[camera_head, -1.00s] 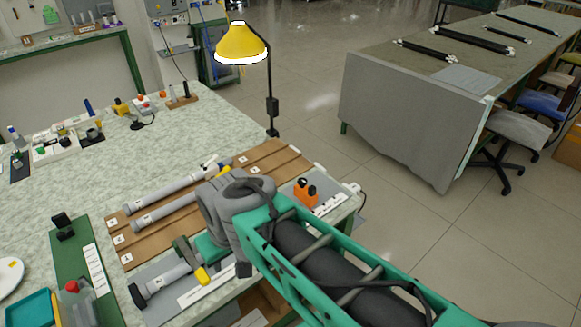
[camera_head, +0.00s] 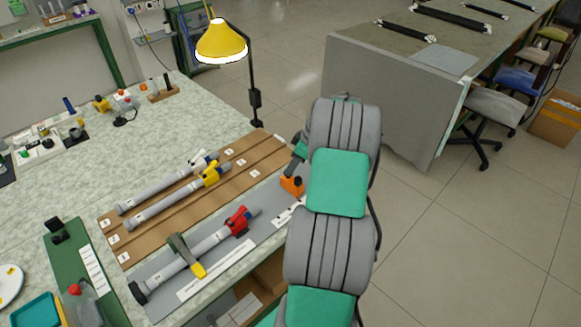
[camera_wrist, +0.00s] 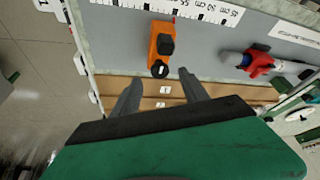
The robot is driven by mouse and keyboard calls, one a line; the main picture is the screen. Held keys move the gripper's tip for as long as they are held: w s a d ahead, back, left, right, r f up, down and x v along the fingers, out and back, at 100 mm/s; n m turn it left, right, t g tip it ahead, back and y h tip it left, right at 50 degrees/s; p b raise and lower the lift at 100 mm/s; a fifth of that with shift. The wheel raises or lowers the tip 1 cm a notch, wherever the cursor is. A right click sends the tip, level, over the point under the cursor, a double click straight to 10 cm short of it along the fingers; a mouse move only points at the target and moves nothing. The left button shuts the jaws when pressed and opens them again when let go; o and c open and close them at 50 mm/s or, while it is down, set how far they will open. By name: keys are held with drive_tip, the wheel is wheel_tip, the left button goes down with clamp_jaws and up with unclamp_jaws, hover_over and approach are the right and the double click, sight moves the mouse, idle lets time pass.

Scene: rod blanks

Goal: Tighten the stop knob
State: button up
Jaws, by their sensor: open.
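The orange stop block (camera_head: 291,186) sits on the grey strip at the right end of the bench fixture, beside a ruler scale. Its black knob (camera_head: 297,180) shows on top. In the wrist view the orange stop (camera_wrist: 161,32) carries a black knob (camera_wrist: 167,45) on its side and another dark round part at its near end. My gripper (camera_wrist: 159,74) is open and empty, its two grey fingers apart, pointing toward the stop's near end. I cannot tell any contact. In the head view my arm hides most of the gripper.
A grey rod with a red clamp (camera_head: 238,221) lies on the grey strip, under a yellow-tipped green bar (camera_head: 187,256). Two more rods (camera_head: 178,207) lie in the brown rack behind. A yellow lamp (camera_head: 221,42) stands at the bench's back.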

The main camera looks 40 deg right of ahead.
drive_tip(key=x, duration=0.3)
drive_tip(key=shift+w+f, duration=0.1)
drive_tip(key=shift+f, duration=0.25)
clamp_jaws()
